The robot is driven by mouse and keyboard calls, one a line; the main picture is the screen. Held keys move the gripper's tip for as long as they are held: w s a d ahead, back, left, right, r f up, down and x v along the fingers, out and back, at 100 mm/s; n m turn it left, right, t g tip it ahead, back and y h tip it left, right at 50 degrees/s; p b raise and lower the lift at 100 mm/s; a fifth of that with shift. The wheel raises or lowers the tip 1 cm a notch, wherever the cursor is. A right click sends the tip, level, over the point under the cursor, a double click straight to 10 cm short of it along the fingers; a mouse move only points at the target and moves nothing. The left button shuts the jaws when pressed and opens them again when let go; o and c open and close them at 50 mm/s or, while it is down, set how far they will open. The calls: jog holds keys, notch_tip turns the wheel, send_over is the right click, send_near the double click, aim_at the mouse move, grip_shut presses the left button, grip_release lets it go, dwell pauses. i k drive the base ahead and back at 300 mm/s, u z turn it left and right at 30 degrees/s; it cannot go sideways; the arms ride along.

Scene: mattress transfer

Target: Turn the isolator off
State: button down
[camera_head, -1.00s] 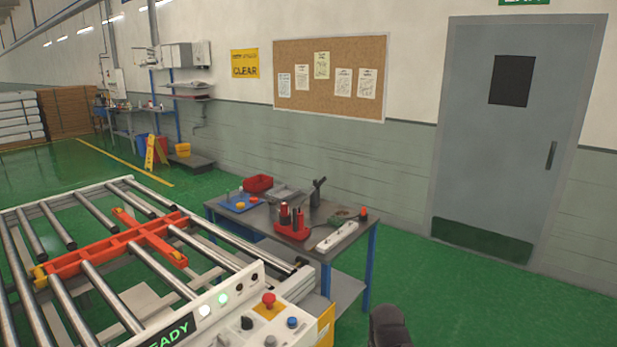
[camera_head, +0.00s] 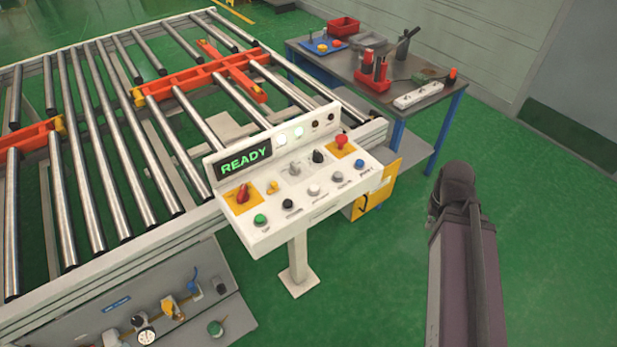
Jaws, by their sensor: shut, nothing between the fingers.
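A white control panel (camera_head: 318,213) stands on a post at the end of the roller conveyor. At its left end is a red rotary handle on a yellow plate (camera_head: 243,194), which looks like the isolator. The handle points up and slightly right; its position markings are too small to read. The display (camera_head: 245,162) beside it reads READY in green. My dark arm link rises at the right of the view, apart from the panel. My gripper is not in view.
A workbench (camera_head: 437,102) with tools and a power strip stands behind. Gauges and valves sit low at left. Green floor is clear at right.

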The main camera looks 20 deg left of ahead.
aim_at(243, 197)
jog(key=z, duration=1.2)
jog(key=k, duration=0.1)
jog(key=u, duration=2.7)
